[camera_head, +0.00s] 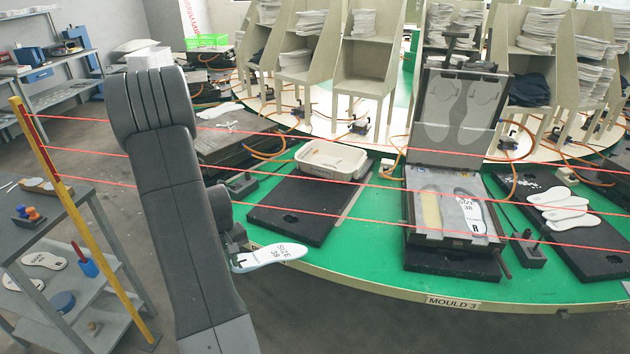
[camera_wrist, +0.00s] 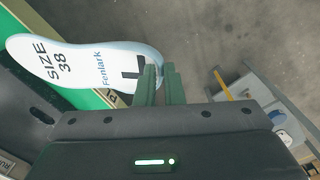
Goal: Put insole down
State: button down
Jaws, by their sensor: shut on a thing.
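A white insole (camera_head: 272,256) marked "SIZE 38" and "L" is held by my gripper (camera_head: 236,258) near its heel. In the wrist view the insole (camera_wrist: 85,65) reaches left from the green fingers (camera_wrist: 158,82), which are closed on its heel end. It is in the air beside the green carousel edge. The open mould (camera_head: 452,225), labelled "MOULD 3" on the edge below, stands to the right. Its right cavity holds an insole (camera_head: 470,212) marked "SIZE 38" and "R"; its left cavity (camera_head: 430,211) shows a yellowish surface with no white insole on it.
A black mat (camera_head: 285,212) lies left of the mould, with a cream tray (camera_head: 333,158) behind it. Several white insoles (camera_head: 560,212) lie on a black board at right. Red lines cross above the carousel from a yellow post (camera_head: 85,225). A grey shelf unit (camera_head: 105,290) stands at left.

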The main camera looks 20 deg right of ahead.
jog(key=s+d+r+n, duration=0.5)
jog(key=d+r+n, duration=0.2)
jog(key=d+n, duration=0.1)
jog(key=s+d+r+n+t, duration=0.1)
jog(key=s+d+r+n, duration=0.5)
jog(key=n, duration=0.5)
notch_tip(320, 180, up, 2)
jog(key=d, duration=0.2)
jog(key=shift+d+r+y, duration=0.25)
jog(key=shift+d+y, duration=0.1)
jog(key=shift+y, duration=0.05)
jog(key=shift+w, duration=0.1)
